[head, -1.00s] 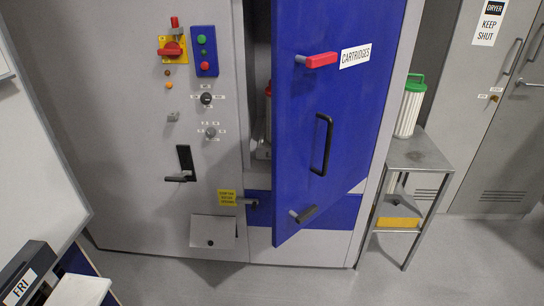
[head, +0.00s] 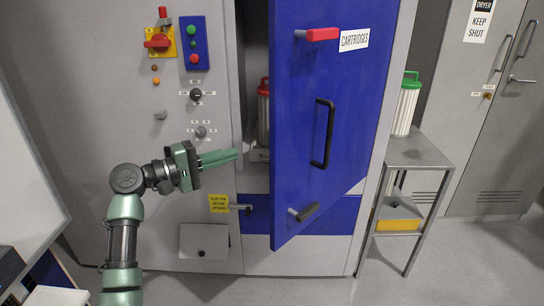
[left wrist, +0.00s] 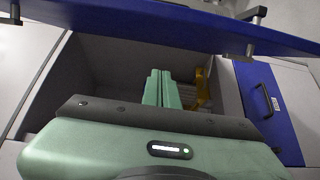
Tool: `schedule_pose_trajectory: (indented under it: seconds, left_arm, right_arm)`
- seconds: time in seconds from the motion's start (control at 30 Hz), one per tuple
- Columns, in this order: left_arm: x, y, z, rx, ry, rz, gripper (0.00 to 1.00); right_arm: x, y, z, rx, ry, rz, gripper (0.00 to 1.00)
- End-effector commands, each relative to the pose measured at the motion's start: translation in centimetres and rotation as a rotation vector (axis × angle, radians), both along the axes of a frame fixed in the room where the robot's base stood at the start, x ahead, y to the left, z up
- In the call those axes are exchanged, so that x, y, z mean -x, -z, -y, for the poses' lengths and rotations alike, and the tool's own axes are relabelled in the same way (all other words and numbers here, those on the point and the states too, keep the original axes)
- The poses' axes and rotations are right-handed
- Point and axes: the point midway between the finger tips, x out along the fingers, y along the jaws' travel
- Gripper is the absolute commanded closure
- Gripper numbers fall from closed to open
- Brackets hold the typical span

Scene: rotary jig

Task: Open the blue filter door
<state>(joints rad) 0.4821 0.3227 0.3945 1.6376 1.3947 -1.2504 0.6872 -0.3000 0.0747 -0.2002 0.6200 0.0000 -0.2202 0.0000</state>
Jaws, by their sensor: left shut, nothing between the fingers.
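The blue filter door (head: 355,110), labelled CARTRIDGES, stands partly open, with a gap on its left side. It has a red lever (head: 317,35) at the top, a black bar handle (head: 322,133) in the middle and a dark lever (head: 303,212) near the bottom. My left gripper (head: 236,155) is shut and empty, its fingers pointing right at the gap beside the door's left edge. In the left wrist view the green fingers (left wrist: 157,88) point into the cabinet opening, and the blue door edge (left wrist: 180,25) runs across the top. My right gripper is not in view.
A red-topped cartridge (head: 263,112) stands inside the opening. A grey side table (head: 418,152) with a green-topped cartridge (head: 405,106) stands to the right. The control panel (head: 194,44) with knobs is to the left. A yellow tag (head: 219,203) is below my gripper.

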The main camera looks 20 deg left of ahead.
Motion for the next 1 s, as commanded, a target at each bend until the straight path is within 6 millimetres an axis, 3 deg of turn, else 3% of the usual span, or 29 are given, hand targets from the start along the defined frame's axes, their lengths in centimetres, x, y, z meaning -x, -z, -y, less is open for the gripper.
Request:
schedule_pose_trajectory:
  seconds: [0.1,0.23,0.63,0.8,1.0]
  left_arm:
    - [0.4,-1.5,0.3,0.014,0.02,0.023,1.0]
    - [-0.7,-1.7,1.4,0.016,0.023,0.023,1.0]
    - [-6.9,-1.7,7.0,0.016,0.023,0.019,1.0]
    - [-5.7,-1.6,9.1,0.013,0.02,0.021,1.0]
    - [-5.1,-1.4,10.2,0.012,0.018,0.02,1.0]
  right_arm:
    - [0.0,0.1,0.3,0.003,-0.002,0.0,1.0]
    - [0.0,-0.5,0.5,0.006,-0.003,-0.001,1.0]
    - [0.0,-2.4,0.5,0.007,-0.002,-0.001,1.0]
    - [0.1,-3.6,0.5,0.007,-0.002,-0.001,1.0]
    - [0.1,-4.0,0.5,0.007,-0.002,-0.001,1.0]
